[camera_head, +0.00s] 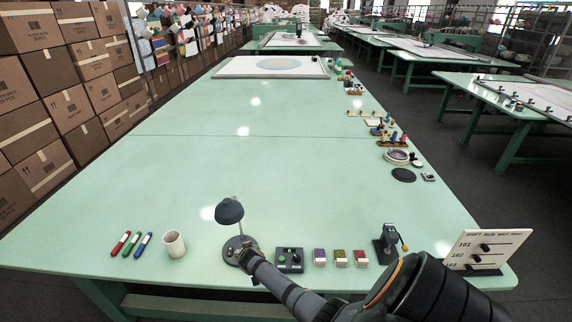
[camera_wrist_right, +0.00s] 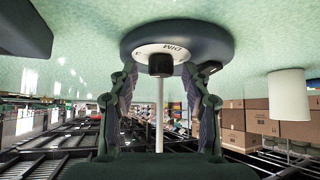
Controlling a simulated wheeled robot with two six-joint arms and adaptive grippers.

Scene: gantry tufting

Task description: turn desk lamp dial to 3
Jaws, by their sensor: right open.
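The dark blue-grey desk lamp (camera_head: 229,212) stands upright near the front of the green table. In the right wrist view its round base (camera_wrist_right: 205,42) shows at the top, upside down, with a pale plate (camera_wrist_right: 183,48) lettered "DIM". The black dial (camera_wrist_right: 160,65) stands out from that base. My right gripper (camera_wrist_right: 160,75) is open, with one finger on each side of the dial and visible gaps between. Dial marks around 3 are not readable. In the head view my right arm reaches the lamp base and hides part of it. My left gripper is out of view.
A white mug (camera_head: 174,244) and several markers (camera_head: 132,244) lie left of the lamp. A dark control box (camera_head: 289,259) stands close right of it, then small colored blocks (camera_head: 340,258), a dark stand (camera_head: 386,244) and a white board (camera_head: 486,249). The table middle is clear.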

